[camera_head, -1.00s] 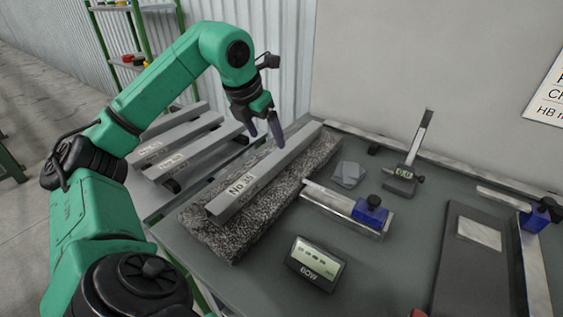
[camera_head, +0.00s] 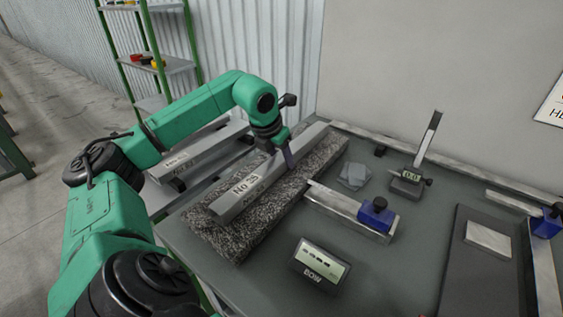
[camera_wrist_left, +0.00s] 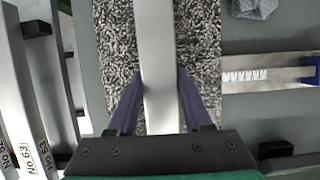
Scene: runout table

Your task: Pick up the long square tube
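The long square tube (camera_head: 268,176), a grey bar marked No 35, lies lengthwise on a speckled granite slab (camera_head: 229,239). My left gripper (camera_head: 281,158) is down at the tube, toward its far half. In the left wrist view its two fingers (camera_wrist_left: 160,90) stand on either side of the tube (camera_wrist_left: 160,55), with the tips very close to its sides. The fingers look open around it; a thin gap seems to show at the left finger. The tube still rests on the slab. My right gripper is out of view.
Other labelled bars (camera_head: 207,152) lie on a rack left of the table. A wall stands behind.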

